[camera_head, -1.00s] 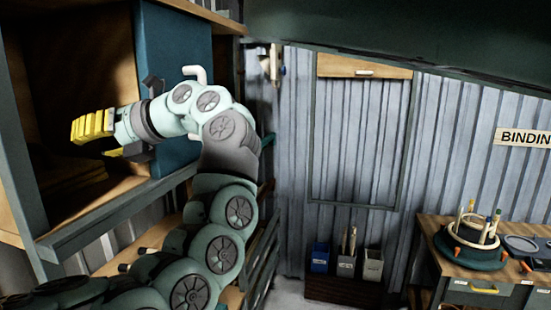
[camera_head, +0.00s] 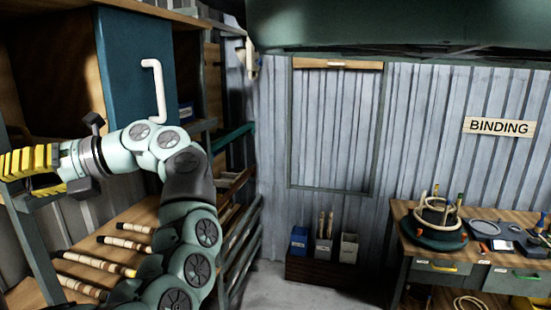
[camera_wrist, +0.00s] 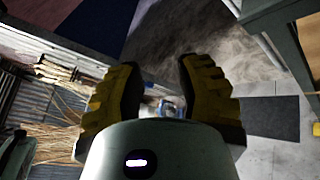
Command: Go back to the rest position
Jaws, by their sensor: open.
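My gripper (camera_head: 32,172) is at the left of the head view, with yellow ridged fingers, in front of the shelving and left of the blue cabinet door. In the wrist view, its two yellow fingers (camera_wrist: 160,100) stand apart with nothing between them. It is open and empty. My arm bends up from the bottom of the head view and over to the left. No other object is named by the task.
A blue door (camera_head: 130,85) with a white handle (camera_head: 154,90) stands open beside my arm. Rattan bundles (camera_head: 95,262) lie on the shelf below. A bench (camera_head: 470,255) with a ringed fixture (camera_head: 435,225) stands at right. Grey floor (camera_head: 262,285) is clear between.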

